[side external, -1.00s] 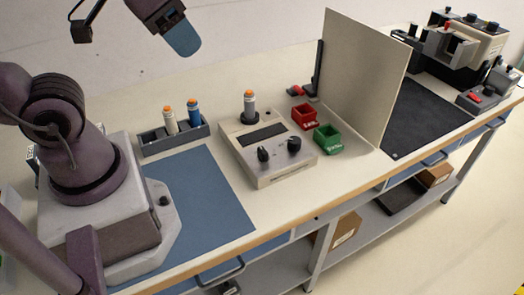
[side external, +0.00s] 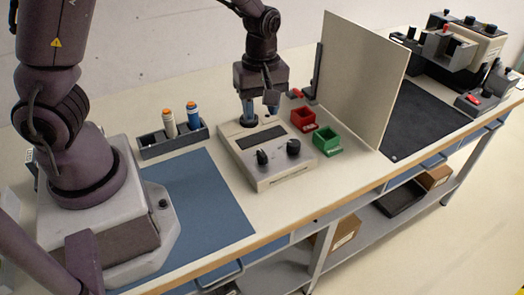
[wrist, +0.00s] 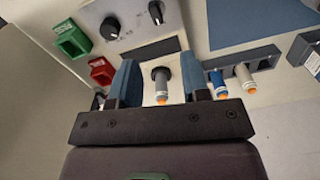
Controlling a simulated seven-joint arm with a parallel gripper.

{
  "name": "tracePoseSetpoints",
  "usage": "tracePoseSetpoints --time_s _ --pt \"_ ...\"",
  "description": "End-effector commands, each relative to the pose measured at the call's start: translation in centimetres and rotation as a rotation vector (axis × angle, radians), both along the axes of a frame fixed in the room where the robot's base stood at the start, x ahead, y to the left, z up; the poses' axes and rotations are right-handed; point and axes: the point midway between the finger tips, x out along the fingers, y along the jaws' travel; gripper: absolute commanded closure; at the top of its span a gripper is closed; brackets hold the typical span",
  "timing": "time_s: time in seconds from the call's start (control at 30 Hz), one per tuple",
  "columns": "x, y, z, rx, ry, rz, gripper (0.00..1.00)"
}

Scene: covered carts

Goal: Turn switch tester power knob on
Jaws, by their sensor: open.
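The switch tester (side external: 244,152) is a beige box with a dark display strip and two black knobs on its near part. The left knob (side external: 262,157) and right knob (side external: 293,147) also show in the wrist view, at the top; I cannot read which is power. My gripper (side external: 260,112) points down over the tester's back end, away from the knobs. In the wrist view my gripper (wrist: 161,68) is open, its blue fingers on either side of a grey, orange-tipped switch (wrist: 161,85) standing in the tester. The fingers appear apart from it. In the side view the arm hides this switch.
A grey rack (side external: 172,140) with two orange-tipped switches stands left of the tester. Red (side external: 303,119) and green (side external: 327,141) bins stand to its right, before an upright beige panel (side external: 362,80). The blue mat (side external: 205,205) is clear.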

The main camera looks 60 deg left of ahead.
Motion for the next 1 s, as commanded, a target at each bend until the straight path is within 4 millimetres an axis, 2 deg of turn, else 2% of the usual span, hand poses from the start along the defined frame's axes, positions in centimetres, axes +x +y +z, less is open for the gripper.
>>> tracePoseSetpoints --time_s 0.1,0.27,0.37,0.8,1.0 --pt "0.4 -0.1 0.2 -0.004 -0.02 0.113 0.57" --pt "0.4 -0.1 -0.5 -0.003 -0.019 0.161 0.57" --pt "0.3 0.0 -1.8 -0.001 -0.016 0.16 0.57" --pt "0.3 0.0 -10.5 -0.003 -0.016 0.157 0.57" --pt "0.3 -0.1 -12.4 -0.003 -0.019 0.155 0.57"
